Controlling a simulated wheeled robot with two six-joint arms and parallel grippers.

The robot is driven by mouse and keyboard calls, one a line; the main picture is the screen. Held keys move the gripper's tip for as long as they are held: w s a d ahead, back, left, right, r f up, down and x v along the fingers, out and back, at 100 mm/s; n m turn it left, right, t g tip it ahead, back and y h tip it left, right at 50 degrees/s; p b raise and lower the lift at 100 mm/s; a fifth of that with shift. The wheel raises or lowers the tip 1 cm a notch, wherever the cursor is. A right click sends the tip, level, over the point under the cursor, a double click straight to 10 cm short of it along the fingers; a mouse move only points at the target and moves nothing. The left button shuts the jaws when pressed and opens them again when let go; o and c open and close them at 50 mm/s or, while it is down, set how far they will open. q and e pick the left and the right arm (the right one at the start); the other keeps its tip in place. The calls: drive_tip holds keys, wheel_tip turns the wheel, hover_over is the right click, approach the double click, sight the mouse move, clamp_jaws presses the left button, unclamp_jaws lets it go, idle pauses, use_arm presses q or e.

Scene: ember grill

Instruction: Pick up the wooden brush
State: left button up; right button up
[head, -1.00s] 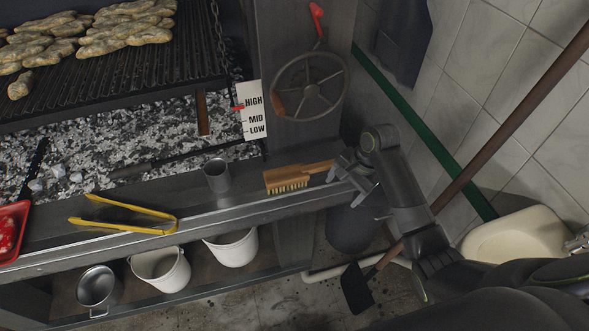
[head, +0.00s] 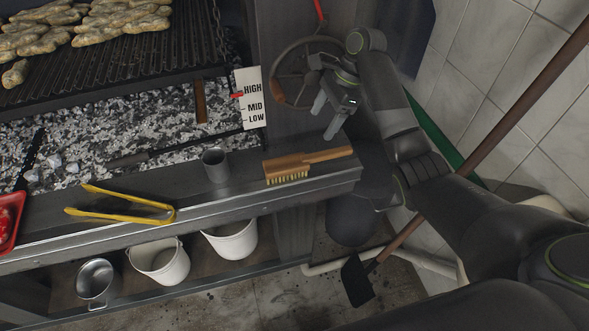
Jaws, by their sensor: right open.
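The wooden brush (head: 290,167) lies on the grey metal ledge (head: 235,192) in front of the grill, near the ledge's right end. Its bristles face the front edge and its handle points right. My right gripper (head: 327,122) is open and empty. It appears above the brush handle and in front of the crank wheel, apart from the brush. Nothing hides the brush. My left gripper is not in the head view.
The crank wheel (head: 291,72) is behind my right gripper. White buckets (head: 231,240) sit on the shelf below. A tiled wall (head: 470,60) bounds the right side.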

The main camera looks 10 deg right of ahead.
drive_tip(key=b, duration=0.5)
approach(304, 158)
drive_tip(key=x, duration=0.5)
drive_tip(key=shift+w+a, duration=0.1)
drive_tip(key=shift+w, duration=0.25)
drive_tip(key=x, duration=0.5)
drive_tip(key=shift+s, duration=0.35)
drive_tip(key=shift+f, duration=0.4)
drive_tip(key=c, duration=1.2)
drive_tip(key=shift+w, duration=0.1)
drive_tip(key=shift+r, duration=0.1)
